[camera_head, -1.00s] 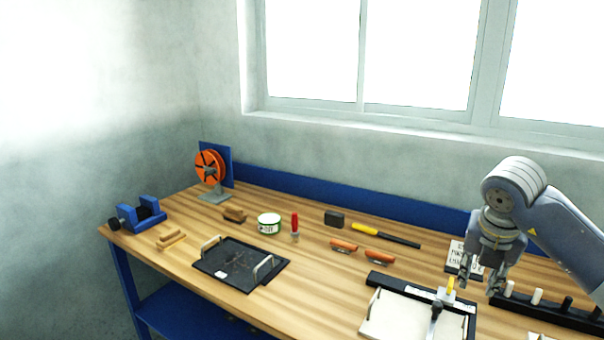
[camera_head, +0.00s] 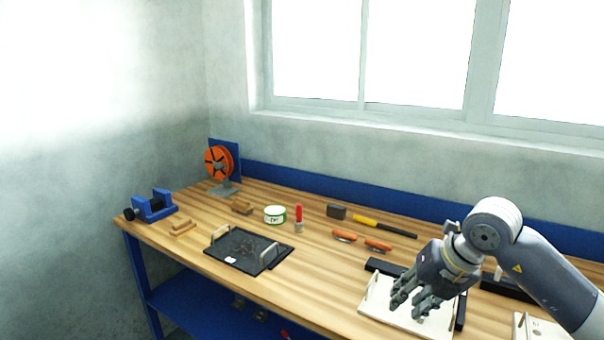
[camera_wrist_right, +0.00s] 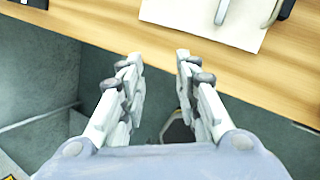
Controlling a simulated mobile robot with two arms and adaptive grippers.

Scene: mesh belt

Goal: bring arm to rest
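My right gripper (camera_head: 412,298) is in the head view at the lower right, in front of and above the white board with a black edge (camera_head: 378,311). In the right wrist view my right gripper (camera_wrist_right: 157,62) has its two fingers apart with nothing between them. Below it show the bench's front edge and the floor. The white board (camera_wrist_right: 196,18) lies at the top of that view. My left gripper is not in view.
The wooden bench (camera_head: 310,290) holds a black tray (camera_head: 232,252), a blue vise (camera_head: 152,206), an orange reel (camera_head: 219,163), a white-green tin (camera_head: 275,214), a yellow-black hammer (camera_head: 385,227) and two orange-handled tools (camera_head: 344,236). A window wall stands behind.

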